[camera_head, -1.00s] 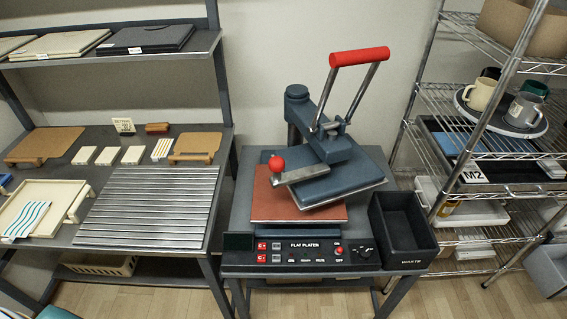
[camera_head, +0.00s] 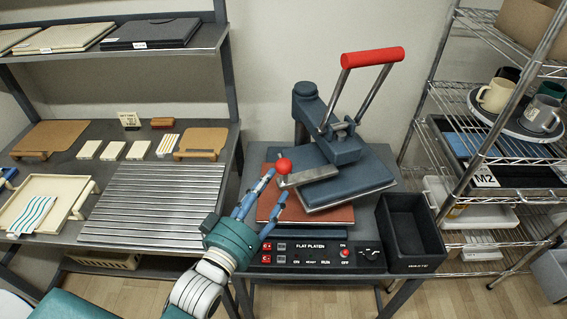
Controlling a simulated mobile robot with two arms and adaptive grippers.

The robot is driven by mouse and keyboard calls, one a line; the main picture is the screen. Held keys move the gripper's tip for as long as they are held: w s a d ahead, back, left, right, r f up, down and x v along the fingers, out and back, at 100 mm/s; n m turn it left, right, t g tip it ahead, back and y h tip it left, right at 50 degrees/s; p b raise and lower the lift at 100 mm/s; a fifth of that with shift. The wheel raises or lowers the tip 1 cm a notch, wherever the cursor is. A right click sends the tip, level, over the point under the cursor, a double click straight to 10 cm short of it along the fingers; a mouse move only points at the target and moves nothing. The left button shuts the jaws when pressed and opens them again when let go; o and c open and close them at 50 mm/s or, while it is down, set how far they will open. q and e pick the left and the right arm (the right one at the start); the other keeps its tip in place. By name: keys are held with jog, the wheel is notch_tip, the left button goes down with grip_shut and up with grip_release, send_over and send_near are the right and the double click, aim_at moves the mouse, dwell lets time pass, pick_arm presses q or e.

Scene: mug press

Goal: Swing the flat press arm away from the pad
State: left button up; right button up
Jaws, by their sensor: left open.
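The flat press stands on a small dark table. Its blue-grey press arm (camera_head: 338,148) carries a flat upper plate (camera_head: 350,187) that sits turned partly to the right over the reddish-brown pad (camera_head: 325,217). The pad's front and left parts show. A red ball knob (camera_head: 284,166) on a metal bar sticks out left from the arm. A red lever handle (camera_head: 372,57) stands raised above. My left gripper (camera_head: 262,192) is open at the pad's left edge, its fingers pointing up toward the red knob, just below it. No contact with the knob is clear. My right gripper is not in view.
A black bin (camera_head: 411,232) stands right of the press. A control panel (camera_head: 320,254) runs along the press front. A wire shelf (camera_head: 480,160) with mugs is at the right. A bench with a ribbed metal plate (camera_head: 157,205) is at the left.

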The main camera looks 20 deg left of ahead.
aim_at(280, 172)
pick_arm(q)
jog(key=w, duration=0.3)
jog(key=w+p, duration=0.1)
jog(key=w, duration=0.2)
jog(key=w+d+p, duration=0.1)
jog(key=w, duration=0.1)
jog(key=shift+w+d, duration=0.1)
jog(key=shift+w, duration=0.3)
grip_shut()
jog(key=shift+f, duration=0.1)
